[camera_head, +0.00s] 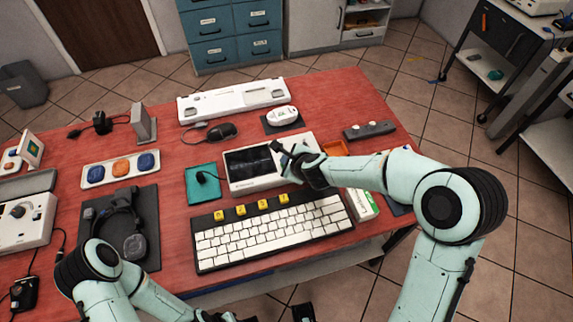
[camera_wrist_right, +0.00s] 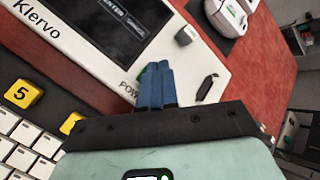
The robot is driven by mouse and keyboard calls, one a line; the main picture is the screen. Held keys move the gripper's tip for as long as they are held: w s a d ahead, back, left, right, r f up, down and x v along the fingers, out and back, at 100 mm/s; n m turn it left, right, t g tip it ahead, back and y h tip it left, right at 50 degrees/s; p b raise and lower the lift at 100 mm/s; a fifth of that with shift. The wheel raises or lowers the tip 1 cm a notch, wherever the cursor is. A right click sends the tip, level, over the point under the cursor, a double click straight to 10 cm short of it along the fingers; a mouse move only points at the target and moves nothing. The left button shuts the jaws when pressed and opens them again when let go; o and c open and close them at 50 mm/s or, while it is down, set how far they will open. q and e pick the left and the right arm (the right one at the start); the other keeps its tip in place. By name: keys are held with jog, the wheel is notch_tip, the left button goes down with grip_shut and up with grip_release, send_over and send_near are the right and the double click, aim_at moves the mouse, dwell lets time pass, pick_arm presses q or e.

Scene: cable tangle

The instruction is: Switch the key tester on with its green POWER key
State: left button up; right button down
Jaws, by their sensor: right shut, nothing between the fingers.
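The key tester (camera_head: 238,180) is a white box with a dark screen, behind the white keyboard in the head view. In the right wrist view the tester (camera_wrist_right: 189,78) shows its lit screen and the name "Klervo". My right gripper (camera_head: 279,150) reaches over the tester's right side. In the right wrist view its blue fingers (camera_wrist_right: 158,68) are together and empty. My left gripper (camera_head: 215,317) is mostly cut off at the bottom edge.
A keyboard (camera_head: 270,234) with several yellow keys lies in front of the tester. Red table (camera_head: 335,90) is clear at back right.

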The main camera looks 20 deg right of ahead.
pick_arm(q)
jog(key=shift+s+f+b, duration=0.15)
jog(key=shift+f+b, duration=0.25)
jog(key=shift+f, duration=0.05)
pick_arm(e)
jog(key=shift+f, duration=0.4)
pick_arm(q)
jog(key=shift+r, duration=0.1)
jog(key=shift+w+r+p, duration=0.3)
jog(key=shift+r+p, duration=0.45)
jog(key=shift+p, duration=0.05)
pick_arm(e)
jog(key=shift+r, duration=0.9)
jog(key=shift+r+p, duration=0.4)
jog(key=shift+r, duration=0.1)
pick_arm(q)
notch_tip(320, 180, up, 5)
jog(key=w+p, duration=0.2)
jog(key=p, duration=0.1)
jog(key=shift+w+r+p, duration=0.2)
jog(key=shift+w+p, duration=0.2)
pick_arm(e)
notch_tip(320, 180, up, 5)
jog(key=shift+f, duration=0.1)
pick_arm(q)
jog(key=shift+s, duration=0.1)
